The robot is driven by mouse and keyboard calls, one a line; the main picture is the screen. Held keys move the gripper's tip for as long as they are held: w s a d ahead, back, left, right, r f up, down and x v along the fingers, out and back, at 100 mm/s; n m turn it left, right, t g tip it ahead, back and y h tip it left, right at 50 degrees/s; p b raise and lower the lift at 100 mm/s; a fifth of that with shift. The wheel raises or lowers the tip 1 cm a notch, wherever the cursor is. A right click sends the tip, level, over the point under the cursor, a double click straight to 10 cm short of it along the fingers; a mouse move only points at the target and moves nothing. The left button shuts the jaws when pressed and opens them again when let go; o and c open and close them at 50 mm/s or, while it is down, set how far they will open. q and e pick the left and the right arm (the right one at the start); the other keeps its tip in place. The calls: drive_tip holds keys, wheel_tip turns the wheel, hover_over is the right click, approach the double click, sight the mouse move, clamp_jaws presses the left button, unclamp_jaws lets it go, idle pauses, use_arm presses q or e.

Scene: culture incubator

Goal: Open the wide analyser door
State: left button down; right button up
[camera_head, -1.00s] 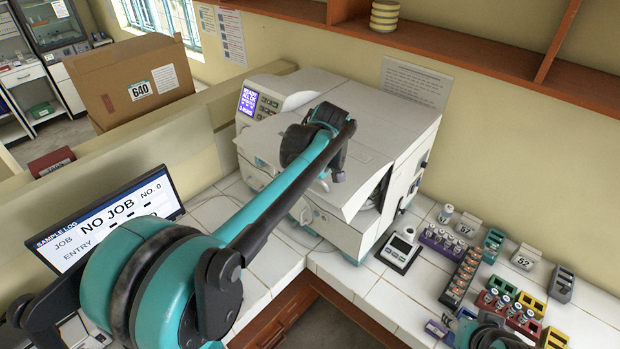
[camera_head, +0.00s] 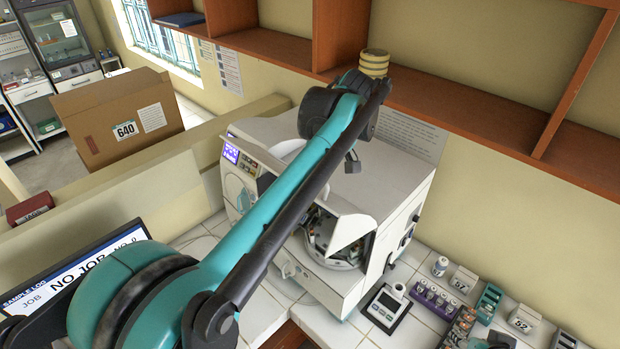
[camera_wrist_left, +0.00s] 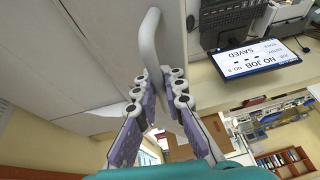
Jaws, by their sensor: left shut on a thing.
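The white analyser (camera_head: 405,195) stands on the tiled bench against the wall. Its wide door (camera_head: 350,195) is raised, and part of the interior (camera_head: 322,235) with a round tray shows below it. My left arm crosses in front and hides much of the door. In the left wrist view my left gripper (camera_wrist_left: 160,84) is shut on the pale curved door handle (camera_wrist_left: 150,42), its purple-padded fingers around the lower end. In the head view this grip is hidden behind the arm. A dark part of my right arm shows at the bottom edge; its fingers cannot be made out.
A wooden shelf (camera_head: 440,95) runs along the wall above the analyser, close to my raised left arm. A small device (camera_head: 385,307) and tube racks (camera_head: 435,299) stand to the right. A monitor (camera_head: 85,265) is at the left, with a cardboard box (camera_head: 118,118) beyond the partition.

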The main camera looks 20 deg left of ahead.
use_arm(q)
drive_tip(key=shift+w+d+r, duration=0.2)
drive_tip(key=shift+w+r, duration=0.2)
drive_tip(key=shift+w, duration=0.1)
use_arm(e)
drive_tip(key=shift+w+d+r, duration=0.15)
drive_tip(key=shift+w+r, duration=0.05)
drive_tip(key=shift+w, duration=0.2)
use_arm(q)
drive_tip(key=c, duration=1.6)
unclamp_jaws()
drive_tip(key=shift+s, duration=0.1)
use_arm(e)
drive_tip(key=shift+s, duration=0.1)
use_arm(q)
drive_tip(key=v, duration=1.2)
